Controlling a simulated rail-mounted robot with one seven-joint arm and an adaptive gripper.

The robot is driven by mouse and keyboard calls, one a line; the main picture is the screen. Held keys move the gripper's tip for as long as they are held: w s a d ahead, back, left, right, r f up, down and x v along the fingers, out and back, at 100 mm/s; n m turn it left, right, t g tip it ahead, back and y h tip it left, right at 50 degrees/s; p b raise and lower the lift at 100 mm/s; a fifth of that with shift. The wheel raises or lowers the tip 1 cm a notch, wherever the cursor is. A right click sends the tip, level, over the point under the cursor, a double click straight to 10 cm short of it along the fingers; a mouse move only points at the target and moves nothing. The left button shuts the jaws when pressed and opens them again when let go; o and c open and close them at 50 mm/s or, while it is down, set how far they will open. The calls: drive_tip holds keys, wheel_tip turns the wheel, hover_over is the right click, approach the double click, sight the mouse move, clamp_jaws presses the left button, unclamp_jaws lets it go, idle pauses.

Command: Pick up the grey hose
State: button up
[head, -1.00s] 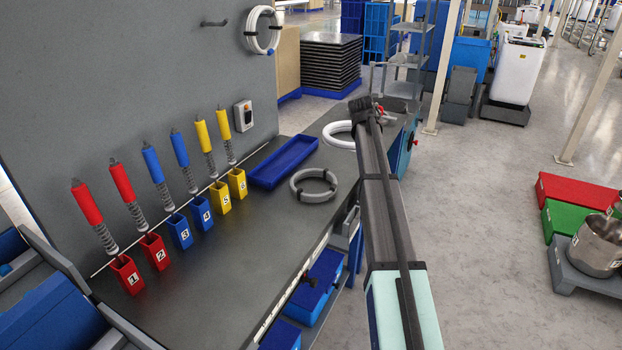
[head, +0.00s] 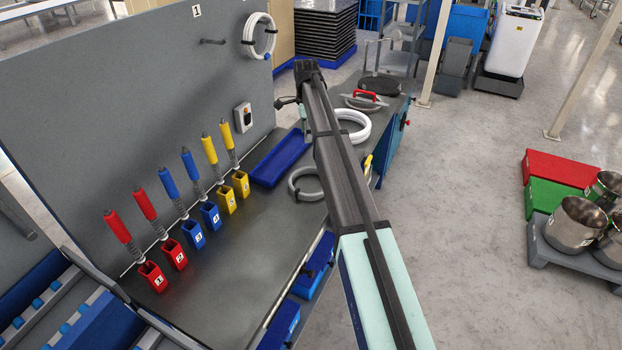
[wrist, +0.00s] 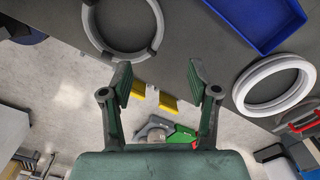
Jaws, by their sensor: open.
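The grey hose (head: 293,188) is a coiled ring lying flat on the dark workbench (head: 240,262), near its right edge. My arm hides its right part in the head view. In the wrist view the grey hose (wrist: 118,54) lies at the top left, its upper part cut off by the frame. My gripper (wrist: 158,79) is open and empty, its two fingers wide apart. The left finger appears just below the ring in the picture; I cannot tell the height between them. In the head view my gripper is mostly hidden at the far end of my arm.
A blue tray (head: 252,178) lies beside the grey hose, with a white hose (head: 361,134) farther along the bench. Another white hose (head: 272,40) hangs on the panel. Numbered red, blue and yellow holders (head: 194,238) line the bench at left. Open floor (head: 460,200) is at right.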

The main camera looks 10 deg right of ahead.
wheel_tip(320, 180, down, 11)
drive_tip(key=p, duration=0.3)
drive_tip(key=shift+s+a+f+p, duration=0.1)
drive_tip(key=shift+f+p, duration=1.25)
drive_tip(key=shift+f, duration=1.3)
clamp_jaws()
